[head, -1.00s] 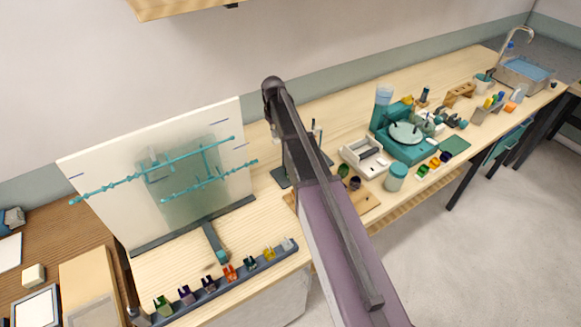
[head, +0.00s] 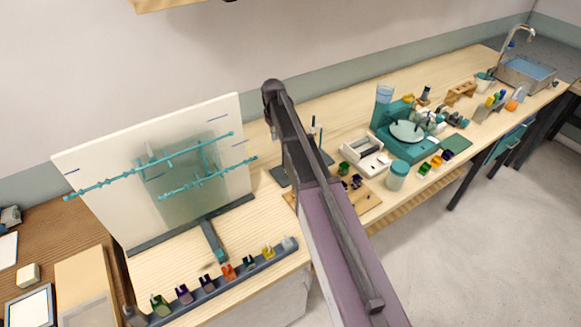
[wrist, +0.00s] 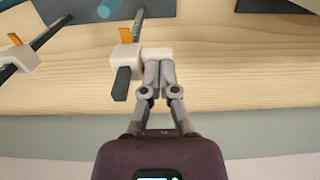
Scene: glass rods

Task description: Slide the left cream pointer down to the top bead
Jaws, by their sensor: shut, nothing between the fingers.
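In the wrist view a cream block (wrist: 125,57) with an orange tab (wrist: 126,34) sits on a dark rod (wrist: 122,83). A second cream block (wrist: 24,61) with an orange tab (wrist: 15,38) sits on another dark rod to its left. My gripper (wrist: 158,66) is shut, its fingertips close together beside the first block, over a pale piece (wrist: 158,52) that seems to extend from it. I cannot tell whether they touch. No bead can be made out for certain. In the head view my arm hides the gripper and most of the rods.
A pale board (head: 100,215) with teal beaded rods (head: 150,165) stands on the left of the bench. A dark rack (head: 220,283) of coloured pieces lies before it. A teal machine (head: 400,150), a white box (head: 362,153) and a jar (head: 398,174) stand right of my arm.

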